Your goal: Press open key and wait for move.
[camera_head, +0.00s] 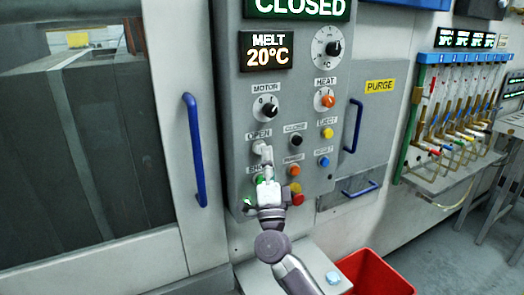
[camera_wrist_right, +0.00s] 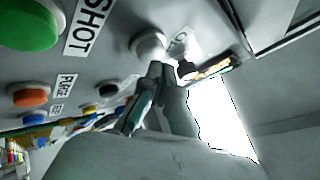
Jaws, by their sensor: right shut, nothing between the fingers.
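The control panel (camera_head: 300,205) is a grey upright face with labelled round keys. The open key (camera_head: 259,147) is a white round button under the OPEN label, partly covered by my fingers; it also shows in the right wrist view (camera_wrist_right: 147,44). My right gripper (camera_head: 267,160) is shut and empty, its fingertips pointing up at the lower edge of the open key. In the right wrist view its fingertips (camera_wrist_right: 158,72) overlap the key's edge; I cannot tell whether they touch it. The display (camera_head: 298,7) above reads CLOSED. My left gripper is not in view.
The green SHOT key (camera_wrist_right: 27,24) is close beside my gripper. Black, orange, yellow, blue and red keys sit to the right. A machine door with a blue handle (camera_head: 195,150) stands left. A red bin (camera_head: 375,275) is below right.

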